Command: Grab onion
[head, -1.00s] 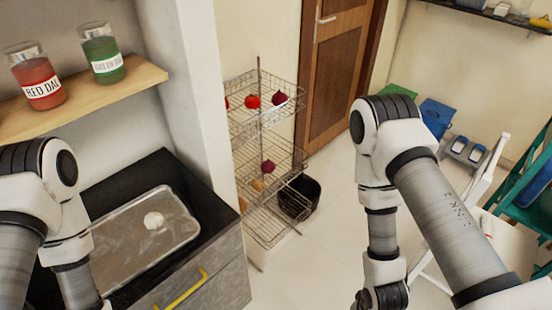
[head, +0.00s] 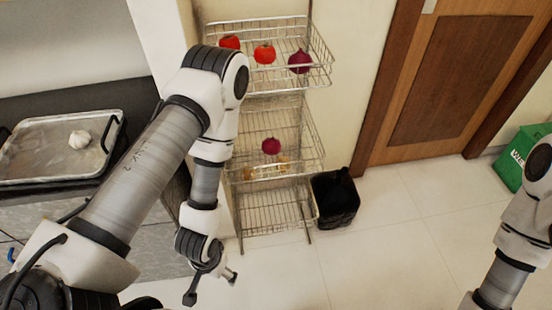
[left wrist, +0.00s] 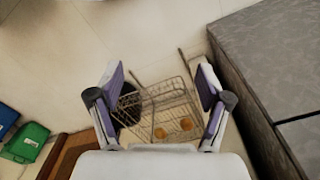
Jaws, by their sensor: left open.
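A dark purple-red onion (head: 300,61) lies in the top basket of a wire rack (head: 315,85), at its right. Another dark purple-red onion (head: 271,146) lies in the middle basket. My left gripper (head: 211,285) is open and empty, low in front and to the left of the rack, apart from both onions. In the left wrist view its spread fingers (left wrist: 160,78) frame the rack (left wrist: 165,98), with no onion clearly visible. My right arm shows at the right edge of the head view, its gripper out of frame.
Red tomatoes (head: 264,53) share the top basket. Yellowish-brown vegetables (left wrist: 186,124) lie lower in the rack. A black bin (head: 335,200) stands right of the rack. A counter with a tray (head: 30,165) and garlic (head: 79,139) is at left.

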